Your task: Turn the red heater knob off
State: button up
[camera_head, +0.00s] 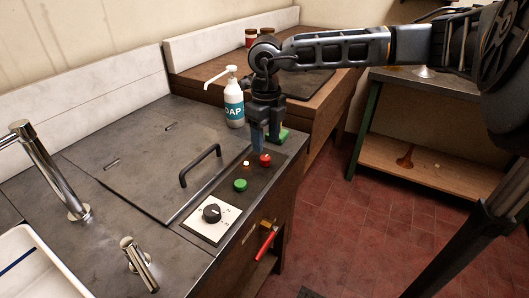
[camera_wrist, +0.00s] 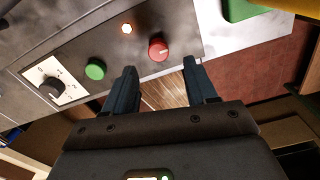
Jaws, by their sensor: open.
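The red knob (camera_head: 265,159) sits on the dark control strip along the counter's front edge. It also shows in the wrist view (camera_wrist: 158,48), round with a pale mark on its face. My gripper (camera_head: 265,145) points down close to the knob. In the wrist view my gripper (camera_wrist: 160,68) is open and empty, and the knob lies just beyond the gap between its fingertips. I see no contact with it. A small lit orange-white lamp (camera_wrist: 126,28) is beside the knob.
A green knob (camera_head: 240,185) and a black dial (camera_head: 211,213) on a white plate share the strip. A lid handle (camera_head: 200,166), soap bottle (camera_head: 234,103) and green object (camera_head: 278,137) are close by. A red-handled valve (camera_head: 267,241) sticks out below the edge.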

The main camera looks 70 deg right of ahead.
aim_at(265, 157)
jog(key=shift+f+p, duration=0.4)
jog(key=shift+f, duration=2.35)
jog(key=shift+c, duration=0.3)
jog(key=c, duration=1)
